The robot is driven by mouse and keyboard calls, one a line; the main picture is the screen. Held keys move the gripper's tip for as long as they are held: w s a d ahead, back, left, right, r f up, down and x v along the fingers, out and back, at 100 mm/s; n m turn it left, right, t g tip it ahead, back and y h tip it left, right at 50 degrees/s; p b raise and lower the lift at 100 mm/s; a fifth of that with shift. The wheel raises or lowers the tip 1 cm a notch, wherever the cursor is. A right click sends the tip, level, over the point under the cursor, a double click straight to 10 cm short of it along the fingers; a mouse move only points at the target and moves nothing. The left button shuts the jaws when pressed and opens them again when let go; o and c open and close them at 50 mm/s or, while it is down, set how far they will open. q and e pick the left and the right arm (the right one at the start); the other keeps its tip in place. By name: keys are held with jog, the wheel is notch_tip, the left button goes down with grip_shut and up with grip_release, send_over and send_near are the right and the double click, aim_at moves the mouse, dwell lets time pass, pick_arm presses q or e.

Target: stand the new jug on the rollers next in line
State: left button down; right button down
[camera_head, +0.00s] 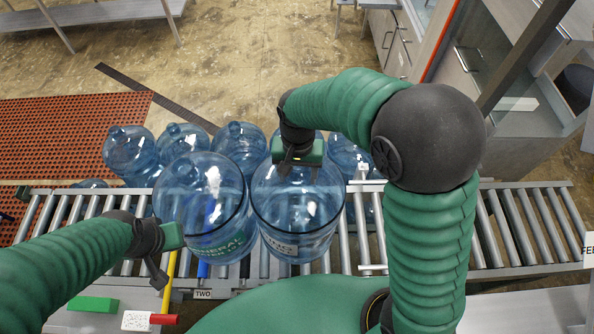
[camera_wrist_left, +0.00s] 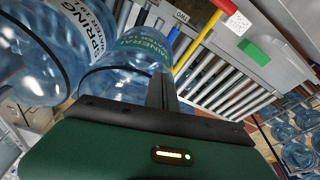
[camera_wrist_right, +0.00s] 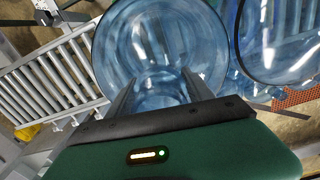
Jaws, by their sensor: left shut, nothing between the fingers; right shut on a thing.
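A clear blue jug with a SPRING label (camera_head: 297,215) stands upright over the rollers (camera_head: 503,228), at the right of a jug with a green MINERAL label (camera_head: 205,205). My right gripper (camera_head: 290,166) is shut on the top of the SPRING jug; the right wrist view shows its fingers at this jug (camera_wrist_right: 160,45). I cannot tell whether the base touches the rollers. The two jugs are close together or touching. My left gripper (camera_head: 157,272) is shut and empty beside the MINERAL jug, which also shows in the left wrist view (camera_wrist_left: 130,60).
Several more blue jugs (camera_head: 130,155) stand behind the front pair. The rollers are bare at the right, beyond a white metal bracket (camera_head: 372,267).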

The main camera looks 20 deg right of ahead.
jog(key=shift+s+a+r, duration=0.1)
jog(key=shift+s+r, duration=0.05)
jog(key=shift+s, duration=0.15)
jog(key=shift+w+f, duration=0.3)
jog(key=shift+f, duration=0.1)
pick_arm(q)
jog(key=shift+s+f, duration=0.1)
jog(key=shift+f, duration=0.1)
pick_arm(e)
jog(key=shift+f, duration=0.1)
pick_arm(q)
jog(key=shift+s+b, duration=0.15)
jog(key=shift+b, duration=0.2)
pick_arm(e)
jog(key=shift+s, duration=0.1)
jog(key=c, duration=0.5)
grip_release()
jog(key=shift+s, duration=0.1)
jog(key=shift+o, duration=0.9)
jog(key=shift+f, duration=0.1)
pick_arm(q)
jog(key=shift+f, duration=0.1)
